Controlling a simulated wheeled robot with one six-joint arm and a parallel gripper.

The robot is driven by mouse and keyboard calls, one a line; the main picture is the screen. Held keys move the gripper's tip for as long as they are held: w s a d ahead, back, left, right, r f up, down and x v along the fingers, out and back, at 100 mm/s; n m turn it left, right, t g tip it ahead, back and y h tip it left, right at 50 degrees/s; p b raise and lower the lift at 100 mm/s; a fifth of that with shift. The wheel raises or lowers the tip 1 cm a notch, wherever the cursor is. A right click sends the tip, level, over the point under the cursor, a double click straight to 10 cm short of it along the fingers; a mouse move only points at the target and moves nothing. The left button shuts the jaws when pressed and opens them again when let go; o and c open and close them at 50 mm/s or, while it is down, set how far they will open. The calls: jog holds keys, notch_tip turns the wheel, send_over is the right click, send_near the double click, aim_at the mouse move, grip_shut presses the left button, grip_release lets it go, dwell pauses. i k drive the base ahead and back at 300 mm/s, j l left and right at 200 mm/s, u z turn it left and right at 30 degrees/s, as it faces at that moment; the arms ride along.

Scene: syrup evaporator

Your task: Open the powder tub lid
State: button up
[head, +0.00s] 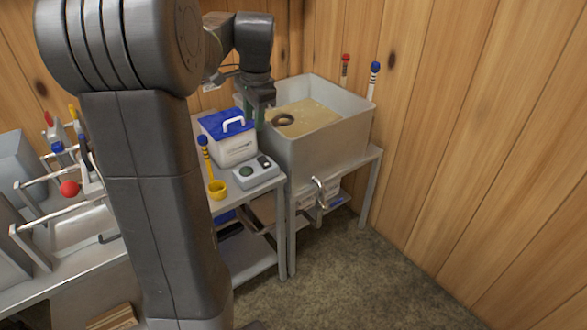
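The powder tub (236,150) is a white box standing on the bench, left of the big grey basin. Its blue lid (214,124) lies on top and looks closed, with a white arched handle (233,121) on it. My gripper (261,118) points down just right of the tub, between the lid and the basin's near left corner. It looks apart from the handle. Its fingers are small and dark here, and I cannot tell how far they are spread or whether they touch anything.
A grey basin (335,146) of tan liquid stands right of the tub, with a tap (319,192) in front. A small grey device (256,174) and a yellow ladle (217,189) sit before the tub. Racks with a red ball (69,188) stand left. Floor at right is clear.

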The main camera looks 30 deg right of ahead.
aim_at(227, 117)
jog(key=k+j, duration=0.1)
jog(key=k, duration=0.45)
jog(key=i+l, duration=0.1)
jog(key=i, duration=0.6)
jog(key=i+l, duration=0.1)
jog(key=i, duration=0.6)
jog(key=z, duration=0.05)
